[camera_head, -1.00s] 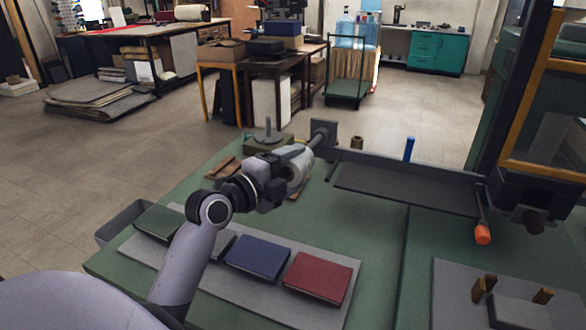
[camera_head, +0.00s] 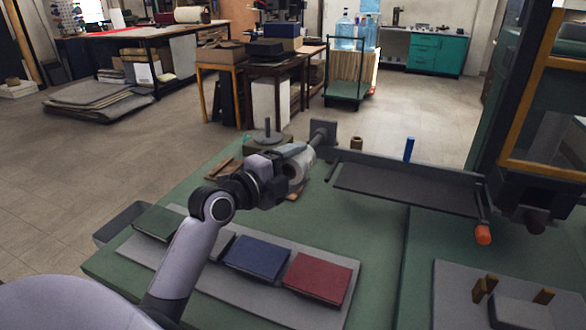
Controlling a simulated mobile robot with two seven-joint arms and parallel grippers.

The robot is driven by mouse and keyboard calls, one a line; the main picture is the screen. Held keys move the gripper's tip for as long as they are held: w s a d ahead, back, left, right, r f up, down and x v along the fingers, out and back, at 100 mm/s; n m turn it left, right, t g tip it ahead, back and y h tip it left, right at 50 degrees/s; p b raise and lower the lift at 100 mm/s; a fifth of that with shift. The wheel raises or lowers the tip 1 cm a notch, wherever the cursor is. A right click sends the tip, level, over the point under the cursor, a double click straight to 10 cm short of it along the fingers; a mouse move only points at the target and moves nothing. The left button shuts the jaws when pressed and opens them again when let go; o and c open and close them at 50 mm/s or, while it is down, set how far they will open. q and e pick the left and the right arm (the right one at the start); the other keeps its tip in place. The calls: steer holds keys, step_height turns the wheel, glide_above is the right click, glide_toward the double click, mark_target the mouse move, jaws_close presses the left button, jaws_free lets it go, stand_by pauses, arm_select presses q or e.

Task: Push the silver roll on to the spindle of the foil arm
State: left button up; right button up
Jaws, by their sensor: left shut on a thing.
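The silver roll (camera_head: 301,166) is pale and short, low in the grasp of my left gripper (camera_head: 288,160). My left gripper is shut on it, and the dark jaws hide part of the roll. The spindle (camera_head: 316,139) of the foil arm is a short grey rod standing out from a dark square plate (camera_head: 325,131). The roll is close to the spindle's lower left end. I cannot tell whether the spindle's tip is inside the roll. My right gripper is not in view.
A dark tray (camera_head: 405,188) extends right from the plate. A blue cylinder (camera_head: 409,149) and a brown spool (camera_head: 356,143) stand behind it. Blue (camera_head: 257,258) and red (camera_head: 318,277) covers lie on a grey board in front. A weighted post (camera_head: 267,130) stands behind my gripper.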

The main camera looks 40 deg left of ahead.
mark_target(312, 144)
arm_select(q)
steer(key=shift+w+a+f+b, duration=0.1)
steer(key=shift+w+a+b, duration=0.15)
steer(key=shift+w, duration=0.5)
steer(key=shift+w+a+b, duration=0.15)
steer(key=shift+w+b, duration=0.15)
steer(key=shift+w, duration=0.5)
steer(key=shift+w+a+f+b, duration=0.1)
steer(key=shift+w+a+b, duration=0.15)
steer(key=shift+w, duration=0.5)
steer(key=shift+w+a+f+b, duration=0.1)
steer(key=shift+w+a+b, duration=0.1)
steer(key=shift+w+b, duration=0.6)
steer(key=shift+w+a+f+b, duration=0.1)
steer(key=shift+w+a+b, duration=0.15)
steer(key=shift+w, duration=0.9)
steer(key=shift+w+a+b, duration=0.2)
steer(key=shift+w+b, duration=0.35)
steer(key=shift+w, duration=0.45)
steer(key=o, duration=1.3)
steer(key=shift+o, duration=0.2)
steer(key=shift+s, duration=0.1)
steer(key=s, duration=0.3)
steer(key=s+a, duration=0.1)
steer(key=s, duration=0.1)
steer(key=shift+s+b, duration=0.3)
steer(key=shift+b, duration=0.1)
steer(key=shift+s+r, duration=0.15)
steer(key=shift+s, duration=0.5)
